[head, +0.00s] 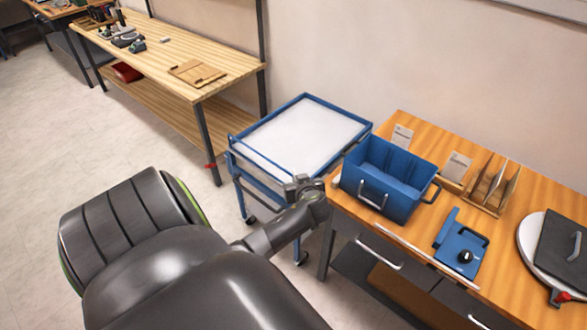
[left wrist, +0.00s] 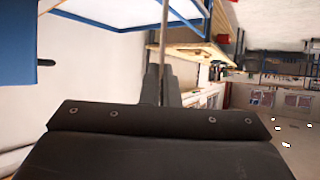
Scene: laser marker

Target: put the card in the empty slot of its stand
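My left gripper (head: 303,183) is over the gap between the blue cart and the near table. In the left wrist view its fingers (left wrist: 163,85) are close together on a thin brownish strip, the card (left wrist: 165,45), seen edge-on and reaching up past the fingertips. I cannot make out the card in the head view. On the table, a wooden stand (head: 453,187) shows to the right of the blue bin, with a white card (head: 458,165) upright at its back. Another white card (head: 402,135) stands behind the bin, which hides part of the area. My right gripper is out of view.
The blue bin (head: 388,178) stands at the table's left end. A wooden rack (head: 493,187) with thin boards, a blue fixture (head: 462,250) with a black knob and a round white plate (head: 530,245) are to its right. The blue cart (head: 300,135) has a clear top.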

